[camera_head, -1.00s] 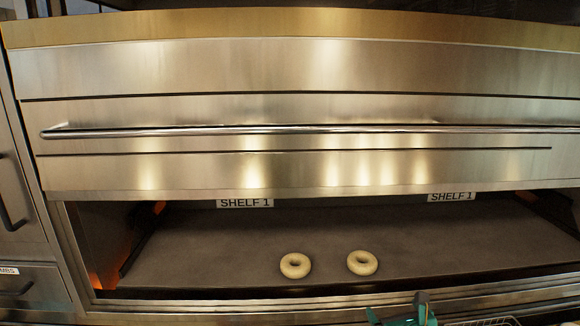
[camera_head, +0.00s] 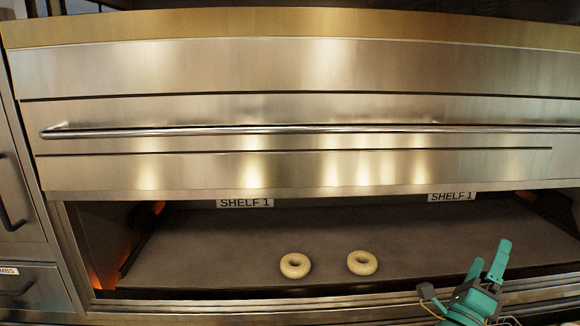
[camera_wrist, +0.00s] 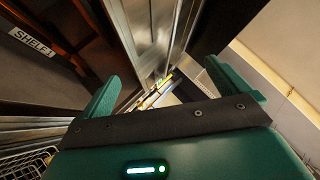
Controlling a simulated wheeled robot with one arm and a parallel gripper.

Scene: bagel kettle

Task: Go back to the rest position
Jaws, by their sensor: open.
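My gripper (camera_head: 488,262) is at the lower right of the head view, in front of the oven opening, with its green fingers pointing up. In the wrist view my gripper (camera_wrist: 178,90) has its two fingers wide apart with nothing between them. Two pale bagels lie on the oven shelf (camera_head: 210,250): the left bagel (camera_head: 295,274) and the right bagel (camera_head: 362,270). They lie side by side with a gap, to the left of my gripper and apart from it.
The steel oven (camera_head: 300,70) with a long handle bar (camera_head: 300,130) spans the head view. A "SHELF 1" label (camera_wrist: 32,42) shows in the wrist view. A wire basket (camera_wrist: 25,165) is at that view's lower left. Drawers (camera_head: 25,290) stand left of the oven.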

